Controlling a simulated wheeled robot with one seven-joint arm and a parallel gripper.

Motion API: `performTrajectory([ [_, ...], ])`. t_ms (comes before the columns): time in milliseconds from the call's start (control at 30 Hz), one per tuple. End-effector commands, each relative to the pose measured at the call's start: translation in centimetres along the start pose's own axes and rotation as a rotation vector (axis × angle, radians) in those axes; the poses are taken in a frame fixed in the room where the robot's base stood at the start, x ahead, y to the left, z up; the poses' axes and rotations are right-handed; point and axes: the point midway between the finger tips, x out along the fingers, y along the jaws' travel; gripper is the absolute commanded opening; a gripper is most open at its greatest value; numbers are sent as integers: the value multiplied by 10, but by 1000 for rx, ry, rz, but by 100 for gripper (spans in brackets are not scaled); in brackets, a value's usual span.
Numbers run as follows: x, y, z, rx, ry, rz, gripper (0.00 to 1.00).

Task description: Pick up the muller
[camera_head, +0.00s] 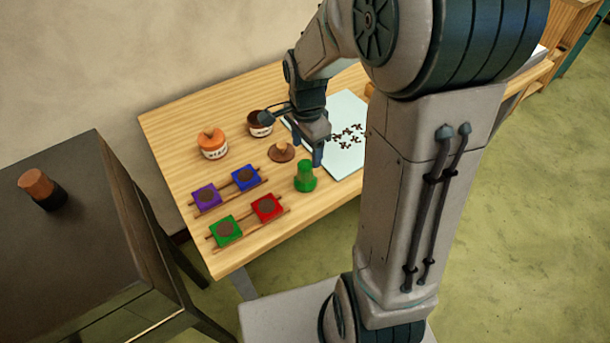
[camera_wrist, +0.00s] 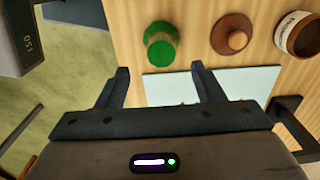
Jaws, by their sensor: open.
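The muller appears to be the green upright piece (camera_head: 305,178) with a narrower stem on a wider round base, standing on the wooden table (camera_head: 178,128) near its front edge. It also shows in the wrist view (camera_wrist: 160,46), beyond the fingertips and roughly between their lines. My gripper (camera_head: 318,150) is open and empty. In the wrist view its two fingers (camera_wrist: 161,78) stand apart with the pale sheet behind them. The gripper is above the table, just behind and right of the green piece, and apart from it.
Coloured blocks (camera_head: 267,207) sit on wooden rails. A pale sheet (camera_head: 345,162) bears small dark pieces. A dark cabinet (camera_head: 85,235) stands left.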

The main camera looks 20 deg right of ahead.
Motion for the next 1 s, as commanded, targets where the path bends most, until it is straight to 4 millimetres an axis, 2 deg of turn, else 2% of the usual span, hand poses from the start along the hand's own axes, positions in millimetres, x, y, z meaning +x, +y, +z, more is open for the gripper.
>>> performTrajectory([
  [100, 15, 0, 0, 0, -1, 2, 62],
  [367, 32, 0, 1, -1, -2, 3, 62],
  [633, 65, -2, 2, -2, -1, 2, 62],
  [800, 73, -2, 2, -1, 0, -1, 62],
  [1000, 73, -2, 2, -1, 0, -2, 62],
])
